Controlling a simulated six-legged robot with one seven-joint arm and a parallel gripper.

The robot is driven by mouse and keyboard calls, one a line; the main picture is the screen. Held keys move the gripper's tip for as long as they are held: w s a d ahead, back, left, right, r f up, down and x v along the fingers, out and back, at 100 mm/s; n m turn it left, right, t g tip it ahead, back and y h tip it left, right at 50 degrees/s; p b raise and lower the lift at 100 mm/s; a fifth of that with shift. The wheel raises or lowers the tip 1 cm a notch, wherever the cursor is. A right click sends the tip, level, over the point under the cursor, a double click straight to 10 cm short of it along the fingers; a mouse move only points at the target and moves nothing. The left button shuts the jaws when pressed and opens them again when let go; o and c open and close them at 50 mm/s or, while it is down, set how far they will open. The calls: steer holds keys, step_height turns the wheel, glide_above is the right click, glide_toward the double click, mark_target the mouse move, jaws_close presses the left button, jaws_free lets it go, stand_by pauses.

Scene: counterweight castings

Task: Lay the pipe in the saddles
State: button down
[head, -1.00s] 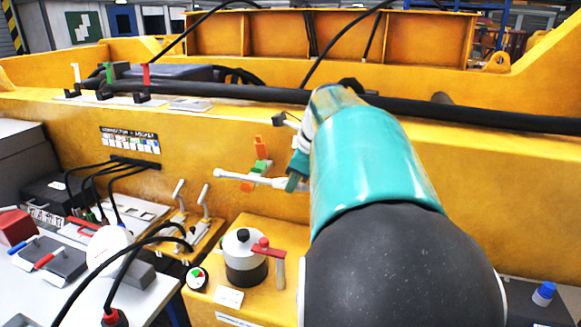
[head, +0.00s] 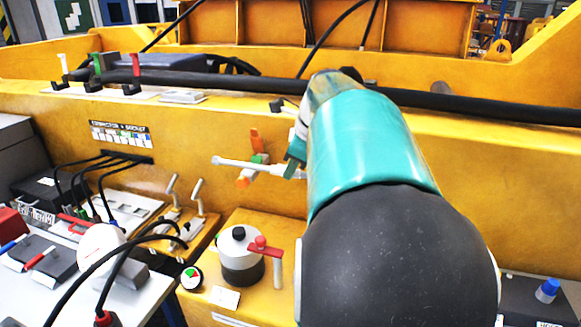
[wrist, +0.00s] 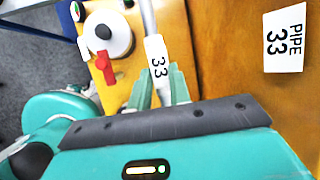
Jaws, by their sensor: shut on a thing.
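The pipe (head: 232,163) is a thin pale rod with a rounded left end. It lies nearly level in the head view, before the yellow wall. My gripper (head: 296,158) is shut on its right part. In the wrist view a white tag reading 33 (wrist: 157,60) sits on the pipe between the fingers of my gripper (wrist: 159,88). Orange and green brackets (head: 256,138) on the wall, perhaps the saddles, are just behind the pipe. I cannot tell whether they touch it. My arm hides the pipe's right end in the head view.
A PIPE 33 label (wrist: 286,38) is on the yellow wall. A white-topped pot with a red handle (head: 240,255) stands below the pipe. Levers (head: 184,197) and black cables are left of it. A thick black hose (head: 230,84) runs along the ledge above.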

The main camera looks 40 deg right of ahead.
steer(key=w+d+f, duration=0.3)
steer(key=w+d, duration=0.1)
steer(key=d, duration=0.3)
steer(key=shift+d, duration=0.4)
stand_by(0.4)
steer(key=c, duration=1.2)
jaws_free()
steer(key=shift+r, duration=0.1)
steer(key=v, duration=1.3)
steer(key=shift+s+r, duration=0.15)
steer(key=shift+r, duration=0.15)
